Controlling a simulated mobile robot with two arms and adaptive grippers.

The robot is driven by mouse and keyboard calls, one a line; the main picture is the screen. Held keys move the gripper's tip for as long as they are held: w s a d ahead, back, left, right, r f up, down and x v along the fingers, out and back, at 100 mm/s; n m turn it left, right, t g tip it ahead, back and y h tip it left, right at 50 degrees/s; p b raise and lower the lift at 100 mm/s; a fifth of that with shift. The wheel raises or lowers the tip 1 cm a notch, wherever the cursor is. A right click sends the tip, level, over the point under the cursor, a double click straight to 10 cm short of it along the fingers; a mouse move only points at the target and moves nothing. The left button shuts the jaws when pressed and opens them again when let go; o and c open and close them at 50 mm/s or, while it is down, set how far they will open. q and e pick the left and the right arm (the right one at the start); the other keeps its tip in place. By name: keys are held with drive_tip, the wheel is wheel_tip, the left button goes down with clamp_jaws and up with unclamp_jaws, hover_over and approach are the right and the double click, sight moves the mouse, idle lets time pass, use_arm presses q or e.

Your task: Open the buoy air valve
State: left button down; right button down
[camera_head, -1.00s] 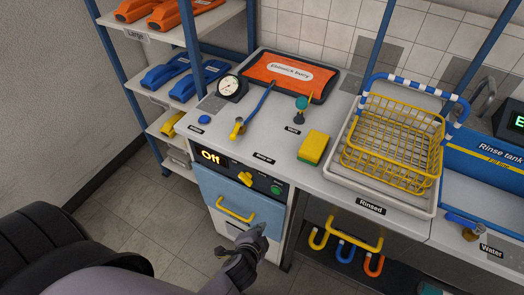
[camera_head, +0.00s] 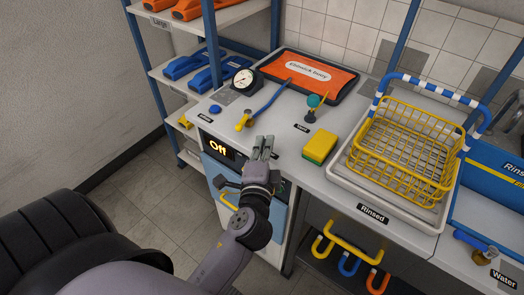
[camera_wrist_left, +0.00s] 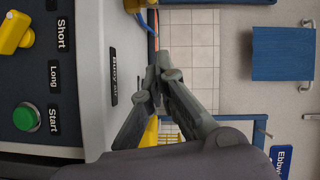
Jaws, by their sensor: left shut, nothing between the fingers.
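The buoy air valve is a yellow-handled valve (camera_head: 243,121) on the grey bench top, with a blue hose (camera_head: 270,98) running from it to the orange buoy (camera_head: 318,74). In the left wrist view part of the yellow valve (camera_wrist_left: 134,5) shows at the top edge, near the "Buoy air" label (camera_wrist_left: 113,76). My left gripper (camera_head: 264,140) is shut and empty, just in front and right of the valve, not touching it; its fingers also show in the left wrist view (camera_wrist_left: 157,62). My right gripper is not in view.
A round gauge (camera_head: 243,78) stands behind the valve. A teal-knobbed valve (camera_head: 313,103) and a yellow-green sponge (camera_head: 320,147) are to the right. A yellow wire basket (camera_head: 405,150) stands further right.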

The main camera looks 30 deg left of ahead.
sight(248, 142)
use_arm(q)
drive_tip(key=x, duration=0.4)
drive_tip(key=shift+r+p, duration=0.15)
drive_tip(key=shift+p, duration=0.2)
drive_tip(key=a, duration=0.1)
drive_tip(key=a+f, duration=0.1)
drive_tip(key=a, duration=0.1)
drive_tip(key=shift+s+a+p, duration=0.1)
drive_tip(key=shift+p, duration=0.2)
drive_tip(key=shift+s+a, duration=0.15)
drive_tip(key=shift+a, duration=0.3)
drive_tip(key=shift+f, duration=0.1)
drive_tip(key=shift+s+a, duration=0.25)
drive_tip(key=shift+a, duration=0.4)
